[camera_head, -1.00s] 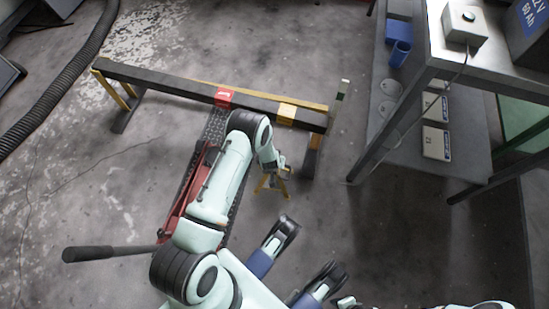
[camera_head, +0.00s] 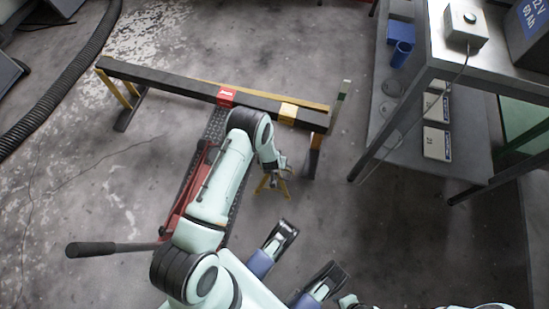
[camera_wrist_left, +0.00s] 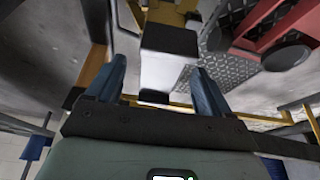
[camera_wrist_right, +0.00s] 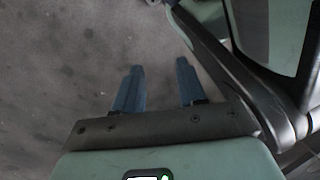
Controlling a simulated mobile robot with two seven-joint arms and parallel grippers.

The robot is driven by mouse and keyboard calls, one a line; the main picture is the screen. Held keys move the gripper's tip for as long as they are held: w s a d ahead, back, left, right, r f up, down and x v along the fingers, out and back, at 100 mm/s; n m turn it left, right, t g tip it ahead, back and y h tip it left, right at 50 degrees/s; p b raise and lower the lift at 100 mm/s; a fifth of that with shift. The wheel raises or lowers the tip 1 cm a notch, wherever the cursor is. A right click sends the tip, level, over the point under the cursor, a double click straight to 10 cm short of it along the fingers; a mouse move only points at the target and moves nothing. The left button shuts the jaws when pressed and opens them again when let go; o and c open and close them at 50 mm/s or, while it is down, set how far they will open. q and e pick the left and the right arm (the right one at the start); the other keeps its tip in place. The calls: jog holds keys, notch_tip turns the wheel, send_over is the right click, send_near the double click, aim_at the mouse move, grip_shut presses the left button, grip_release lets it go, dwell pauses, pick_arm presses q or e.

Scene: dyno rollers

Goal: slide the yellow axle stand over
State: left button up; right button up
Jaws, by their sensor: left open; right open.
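The yellow axle stand (camera_head: 263,185) stands on the floor in front of the dark beam, its top partly hidden by my left gripper (camera_head: 281,170). In the left wrist view a pale post with a dark cap (camera_wrist_left: 168,62) lies between the two separated blue fingers of my left gripper (camera_wrist_left: 159,84), with yellow metal beyond it. I cannot tell if the fingers touch the post. My right gripper (camera_head: 316,247) is open and empty above bare floor, in front of the stand; its parted fingers also show in the right wrist view (camera_wrist_right: 160,68).
A red jack (camera_head: 178,212) with a long black handle (camera_head: 92,249) lies left. A metal bench (camera_head: 430,70) stands right. Floor between is clear.

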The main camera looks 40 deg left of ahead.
pick_arm(q)
jog(key=p+v, duration=0.4)
jog(key=v, duration=0.7)
jog(key=shift+s+r, duration=0.15)
jog(key=shift+r, duration=0.2)
pick_arm(e)
jog(key=w+a+r+t, duration=0.1)
jog(key=w+r+t, duration=0.2)
jog(key=w+r, duration=0.4)
jog(key=shift+w+a+n, duration=0.15)
jog(key=shift+w+n, duration=0.15)
jog(key=shift+w, duration=0.6)
